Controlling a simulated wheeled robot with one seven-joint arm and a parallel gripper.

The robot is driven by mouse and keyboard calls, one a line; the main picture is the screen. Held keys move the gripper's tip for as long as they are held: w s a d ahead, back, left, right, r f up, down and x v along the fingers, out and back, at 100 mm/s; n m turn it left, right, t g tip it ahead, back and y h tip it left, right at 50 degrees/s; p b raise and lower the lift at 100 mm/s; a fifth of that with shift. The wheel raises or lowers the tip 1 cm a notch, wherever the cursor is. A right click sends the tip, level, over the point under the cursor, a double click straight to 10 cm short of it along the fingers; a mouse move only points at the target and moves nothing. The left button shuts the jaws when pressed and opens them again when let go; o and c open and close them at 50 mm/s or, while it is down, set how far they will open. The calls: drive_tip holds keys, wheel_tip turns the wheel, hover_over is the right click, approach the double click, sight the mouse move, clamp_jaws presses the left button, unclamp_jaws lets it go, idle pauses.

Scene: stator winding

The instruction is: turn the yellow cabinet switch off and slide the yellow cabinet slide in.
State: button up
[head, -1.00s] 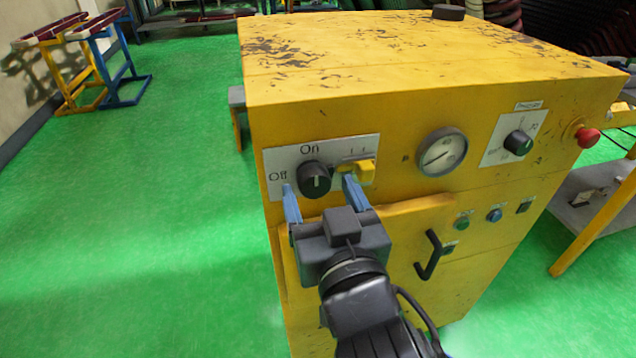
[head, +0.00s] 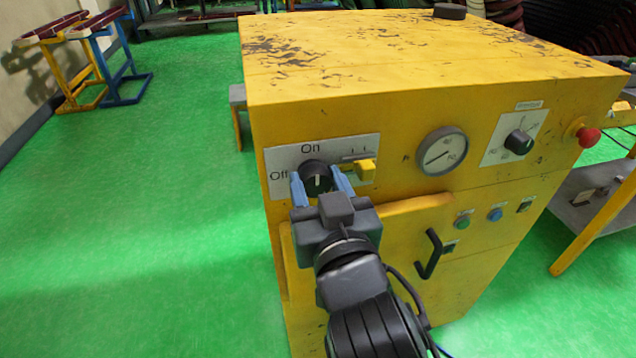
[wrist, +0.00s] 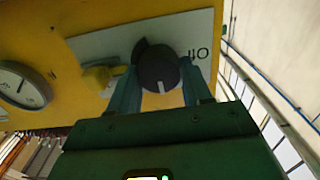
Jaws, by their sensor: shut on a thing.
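The black rotary switch (head: 316,178) sits on a pale plate (head: 280,158) marked On and Off on the front of the yellow cabinet (head: 400,105). Its white mark points up, toward On, as far as the head view shows. My gripper (head: 320,183) has its blue fingers on either side of the knob and is shut on it. The wrist view also shows the knob (wrist: 158,68) between the fingers. The yellow slide (head: 365,169) sticks out just right of the knob, beside a slot. The wrist view shows the slide (wrist: 100,77) left of the fingers.
A round gauge (head: 442,151), a second dial (head: 519,142) and a red button (head: 588,137) are on the cabinet's right. A black handle (head: 429,254) juts out lower down.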

drive_tip(key=shift+c, duration=0.9)
drive_tip(key=shift+r, duration=0.1)
drive_tip(key=shift+a+r+n+p, duration=0.1)
drive_tip(key=shift+n+p, duration=0.6)
drive_tip(key=shift+n, duration=0.4)
drive_tip(key=n+p, duration=0.4)
drive_tip(key=n, duration=0.3)
drive_tip(key=shift+a, duration=0.1)
drive_tip(key=n+p, duration=0.3)
drive_tip(key=n, duration=0.1)
drive_tip(key=shift+a+n, duration=0.1)
drive_tip(key=shift+n, duration=0.2)
drive_tip(key=shift+f+n+p, duration=0.2)
drive_tip(key=shift+n+p, duration=0.95)
drive_tip(key=shift+n, duration=0.95)
